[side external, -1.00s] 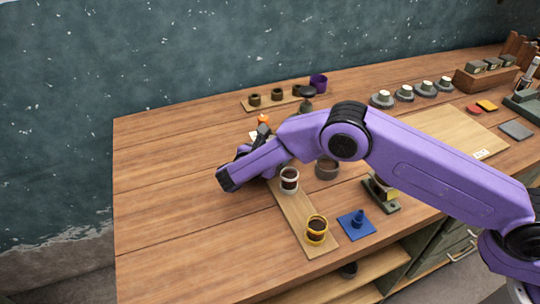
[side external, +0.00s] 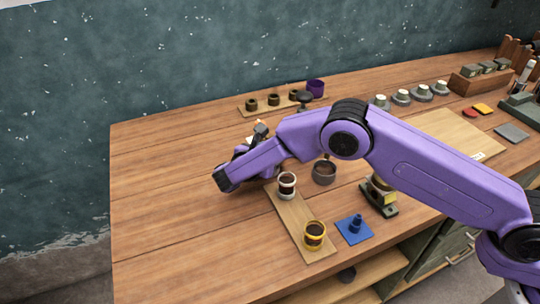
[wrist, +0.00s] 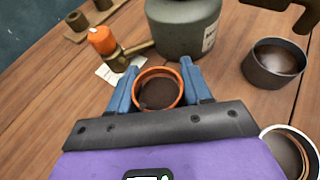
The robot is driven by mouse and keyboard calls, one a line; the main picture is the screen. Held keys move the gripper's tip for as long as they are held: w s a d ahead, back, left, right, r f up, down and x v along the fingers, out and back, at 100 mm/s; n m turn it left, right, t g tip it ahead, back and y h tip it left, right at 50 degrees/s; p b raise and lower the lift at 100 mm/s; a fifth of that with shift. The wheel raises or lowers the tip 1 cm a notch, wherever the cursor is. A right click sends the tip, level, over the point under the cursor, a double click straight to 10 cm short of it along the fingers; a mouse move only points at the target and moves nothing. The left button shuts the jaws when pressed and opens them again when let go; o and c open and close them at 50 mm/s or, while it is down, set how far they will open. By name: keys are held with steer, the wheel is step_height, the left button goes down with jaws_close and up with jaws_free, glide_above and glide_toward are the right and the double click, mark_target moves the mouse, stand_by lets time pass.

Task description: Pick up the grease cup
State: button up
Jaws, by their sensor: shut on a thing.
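A round cup with a copper-orange rim and dark brown filling (wrist: 161,92) sits between the two blue fingers of my gripper (wrist: 158,70) in the wrist view. The fingers are shut on its sides, and it looks roughly upright. In the side view my purple gripper hand (side external: 240,168) is over the left end of the narrow wooden board (side external: 291,215) and hides this cup. A white cup with dark filling (side external: 287,184) and a yellow cup (side external: 314,233) stand on that board. I cannot tell whether the held cup touches the board.
A grey bowl (side external: 324,172) stands right of my gripper. A brass fitting with an orange knob (wrist: 102,40) and a grey-green container (wrist: 184,22) are close beyond the fingers. A blue piece (side external: 354,228) lies near the front edge. The table's left part is clear.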

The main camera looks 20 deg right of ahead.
steer(key=s+d+r, duration=0.3)
steer(key=s+r, duration=0.3)
steer(key=r, duration=0.2)
steer(key=s+d+r, duration=0.3)
steer(key=s+r, duration=0.4)
steer(key=r, duration=0.2)
steer(key=s+d+f+m+g+h, duration=0.3)
steer(key=s+d+f+m+g, duration=0.35)
steer(key=m+g, duration=0.3)
steer(key=s+a+f+m+g+y, duration=0.2)
steer(key=s+a+m+g+y, duration=0.2)
steer(key=s+m+g+y, duration=0.55)
steer(key=w+a+r+m+t+y, duration=0.3)
steer(key=w+a+r+m+y, duration=0.15)
steer(key=m+y, duration=0.45)
steer(key=w+a+r+m+t+y, duration=0.3)
steer(key=w+a+m+y, duration=0.4)
steer(key=m, duration=0.5)
glide_above(295, 220)
step_height(295, 220, down, 8)
steer(key=shift+t+y, duration=0.3)
steer(key=shift+y, duration=0.05)
steer(key=shift+f, duration=4.45)
